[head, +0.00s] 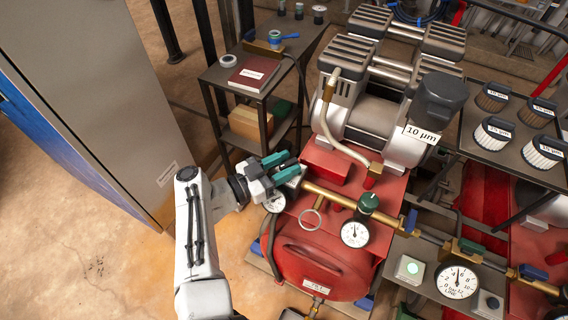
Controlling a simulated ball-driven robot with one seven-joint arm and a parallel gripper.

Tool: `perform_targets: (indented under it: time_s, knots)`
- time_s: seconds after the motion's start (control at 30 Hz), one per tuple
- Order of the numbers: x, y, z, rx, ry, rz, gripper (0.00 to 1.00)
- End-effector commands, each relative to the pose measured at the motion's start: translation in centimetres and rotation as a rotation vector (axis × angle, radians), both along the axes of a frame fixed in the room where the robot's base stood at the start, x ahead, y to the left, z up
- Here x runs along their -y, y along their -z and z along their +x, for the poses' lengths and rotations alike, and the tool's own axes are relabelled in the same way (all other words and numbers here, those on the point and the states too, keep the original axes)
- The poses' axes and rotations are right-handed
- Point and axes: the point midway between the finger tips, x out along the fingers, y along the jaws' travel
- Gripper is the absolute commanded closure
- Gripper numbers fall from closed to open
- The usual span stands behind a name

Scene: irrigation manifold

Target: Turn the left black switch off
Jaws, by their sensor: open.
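My gripper (286,166) has teal fingers and is open, with nothing visible between them. It is over the left end of the brass pipe, beside the red compressor tank (310,262). Small boxes show low in the head view. One at right carries a dark round part (490,302), and another dark one (558,314) is cut by the bottom right edge. A third (291,315) is cut by the bottom edge. I cannot tell which holds the left black switch or how it is set. My gripper is apart from all of them.
A grey box with a pale green button (411,268) sits left of a large dial gauge (457,281). The brass pipe (330,194) carries a green-topped regulator (367,204) and a gauge (354,233). A shelf cart (232,78) stands behind. Open floor lies at lower left.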

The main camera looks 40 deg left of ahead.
Motion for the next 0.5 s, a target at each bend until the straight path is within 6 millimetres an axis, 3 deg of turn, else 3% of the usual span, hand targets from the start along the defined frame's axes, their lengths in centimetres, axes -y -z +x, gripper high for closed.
perform_targets:
  time_s: [0.23, 0.5]
  knots:
    - [-0.5, 0.0, -1.3, -0.001, -0.003, -0.001, 0.58]
    - [-2.0, 0.0, -6.2, -0.001, -0.003, 0.0, 0.58]
